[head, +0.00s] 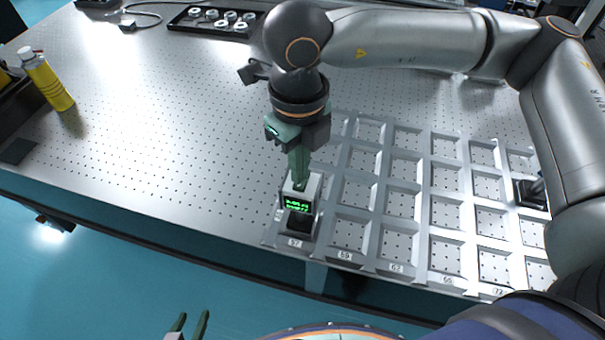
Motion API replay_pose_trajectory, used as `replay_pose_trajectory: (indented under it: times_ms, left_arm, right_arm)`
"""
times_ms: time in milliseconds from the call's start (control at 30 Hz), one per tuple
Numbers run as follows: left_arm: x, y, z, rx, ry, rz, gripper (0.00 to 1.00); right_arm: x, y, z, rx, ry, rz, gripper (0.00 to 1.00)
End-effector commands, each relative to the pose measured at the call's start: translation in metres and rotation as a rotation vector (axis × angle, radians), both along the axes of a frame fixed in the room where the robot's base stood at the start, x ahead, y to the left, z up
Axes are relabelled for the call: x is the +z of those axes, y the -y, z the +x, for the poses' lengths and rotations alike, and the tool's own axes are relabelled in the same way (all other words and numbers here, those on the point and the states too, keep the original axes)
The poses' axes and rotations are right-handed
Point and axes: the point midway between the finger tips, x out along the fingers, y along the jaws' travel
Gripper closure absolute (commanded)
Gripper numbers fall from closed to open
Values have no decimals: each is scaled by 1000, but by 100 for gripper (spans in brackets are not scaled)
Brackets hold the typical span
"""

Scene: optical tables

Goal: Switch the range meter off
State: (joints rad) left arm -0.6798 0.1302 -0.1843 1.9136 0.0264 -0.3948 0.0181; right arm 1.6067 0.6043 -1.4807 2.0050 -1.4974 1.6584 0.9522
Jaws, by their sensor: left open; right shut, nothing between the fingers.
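The range meter (311,191) is a small light-grey box with a lit green display (297,205). It stands upright in the front-left cell of the metal grid rack, behind the label 57. My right gripper (299,186) comes down from above, shut and empty, with its fingertips at the meter's top. The fingertips hide part of the top, and I cannot tell whether they touch it. A switch cannot be made out. My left gripper (188,327) is at the bottom edge, open and empty, off the table's front.
The grid rack (381,190) has several mostly empty cells; a black device (530,193) sits in one at the right. A yellow bottle (47,80) stands at the far left. A black tray (183,21) with pale round parts lies at the back. The table's left middle is clear.

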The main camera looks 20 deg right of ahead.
Motion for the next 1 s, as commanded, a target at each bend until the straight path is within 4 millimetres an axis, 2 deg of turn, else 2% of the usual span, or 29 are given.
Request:
replay_pose_trajectory:
  times_ms: [1000]
  left_arm:
    - [-16,0,1,-1,2,0,50]
  right_arm:
    - [-16,0,0,0,-1,0,100]
